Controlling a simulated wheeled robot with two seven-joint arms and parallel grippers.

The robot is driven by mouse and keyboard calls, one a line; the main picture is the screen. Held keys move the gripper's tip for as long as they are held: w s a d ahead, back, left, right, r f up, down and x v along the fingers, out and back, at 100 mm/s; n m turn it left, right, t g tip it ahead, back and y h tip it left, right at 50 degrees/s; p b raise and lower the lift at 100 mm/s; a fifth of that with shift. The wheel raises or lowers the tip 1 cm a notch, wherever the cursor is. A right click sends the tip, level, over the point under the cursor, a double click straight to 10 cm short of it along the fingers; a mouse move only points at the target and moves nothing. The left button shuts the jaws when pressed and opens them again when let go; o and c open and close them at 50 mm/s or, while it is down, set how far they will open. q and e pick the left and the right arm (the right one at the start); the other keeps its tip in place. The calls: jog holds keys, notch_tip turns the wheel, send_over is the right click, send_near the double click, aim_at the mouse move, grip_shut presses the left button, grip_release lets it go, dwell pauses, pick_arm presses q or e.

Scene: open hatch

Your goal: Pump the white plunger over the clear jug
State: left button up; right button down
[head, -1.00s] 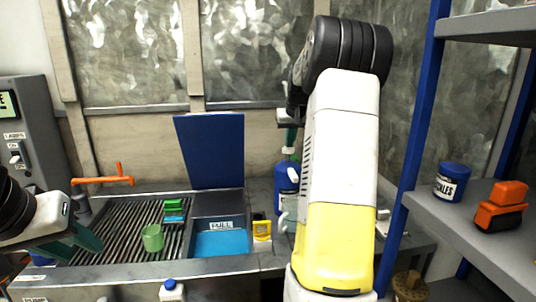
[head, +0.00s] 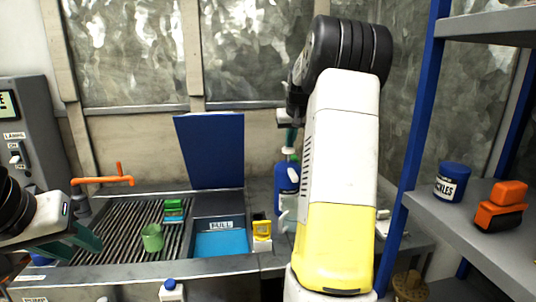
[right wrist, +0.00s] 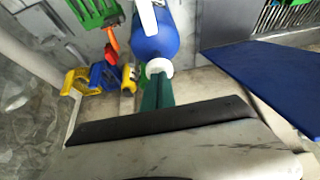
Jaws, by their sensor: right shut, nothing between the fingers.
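A blue bottle (head: 287,181) with a white plunger (head: 288,151) on top stands at the back, right of the raised blue lid. The clear jug (head: 287,214) is in front of its lower part, partly hidden by my right arm. My right gripper (head: 291,138) is shut and empty, its green fingers pointing down just over the plunger. In the right wrist view the fingers (right wrist: 158,84) end at the white plunger (right wrist: 159,67) above the blue bottle (right wrist: 155,38); whether they touch is unclear. My left gripper (head: 88,246) is open and empty at the left, above the grooved drainboard.
A green cup (head: 152,238) and green sponges (head: 174,208) sit on the drainboard (head: 120,222). A shelf (head: 470,225) with blue post stands right.

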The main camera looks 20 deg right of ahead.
aim_at(288, 158)
jog(key=shift+f, duration=0.15)
jog(key=shift+f, duration=0.45)
dwell(0.4)
jog(key=shift+f, duration=0.95)
dwell(0.3)
